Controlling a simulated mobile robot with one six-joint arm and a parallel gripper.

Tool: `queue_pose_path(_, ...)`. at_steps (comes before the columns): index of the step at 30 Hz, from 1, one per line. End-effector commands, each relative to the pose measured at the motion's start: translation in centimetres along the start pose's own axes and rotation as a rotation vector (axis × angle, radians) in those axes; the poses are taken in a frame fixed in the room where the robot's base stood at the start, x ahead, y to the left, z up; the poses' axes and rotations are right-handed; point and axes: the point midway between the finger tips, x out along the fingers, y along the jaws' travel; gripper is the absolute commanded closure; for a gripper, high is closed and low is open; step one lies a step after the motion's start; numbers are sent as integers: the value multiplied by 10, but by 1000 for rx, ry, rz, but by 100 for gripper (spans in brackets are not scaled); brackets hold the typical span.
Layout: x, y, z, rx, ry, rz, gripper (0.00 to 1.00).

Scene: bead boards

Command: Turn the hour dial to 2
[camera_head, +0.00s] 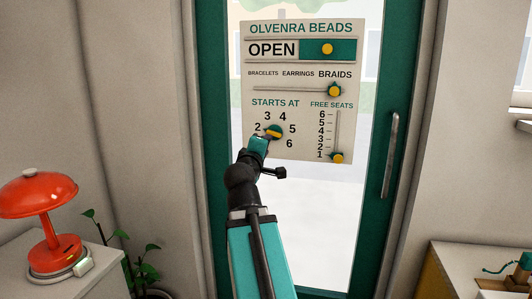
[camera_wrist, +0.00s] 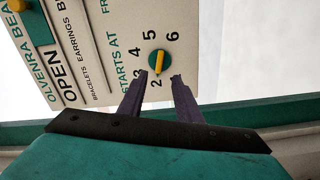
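The hour dial (camera_head: 275,132) is a round green knob with a yellow bar, under "STARTS AT" on the white sign (camera_head: 290,99). The numbers 2 to 6 show around it. In the wrist view the dial (camera_wrist: 159,63) has its bar lying in line with the 2, with one end toward that number; which end is the pointer I cannot tell. My gripper (camera_wrist: 160,76) is open, its two dark fingers apart and empty. The dial shows just beyond the fingertips, apart from them in the picture. In the head view my gripper (camera_head: 264,139) covers the area at the dial's lower left.
The braids slider knob (camera_head: 334,90), the free seats knob (camera_head: 337,157) at 1 and the open-sign knob (camera_head: 327,48) share the sign. The sign is on a green-framed glass door with a metal handle (camera_head: 390,155). A red lamp (camera_head: 48,215) stands at left.

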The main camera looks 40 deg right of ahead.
Motion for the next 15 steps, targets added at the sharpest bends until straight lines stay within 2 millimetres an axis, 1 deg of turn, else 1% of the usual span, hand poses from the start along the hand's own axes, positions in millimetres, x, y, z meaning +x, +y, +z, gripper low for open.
queue_pose_path(1,-3,-3,0,1,2,1,69)
queue_pose_path(9,-14,-2,0,0,1,1,69)
queue_pose_path(15,-18,-1,0,0,0,-1,69)
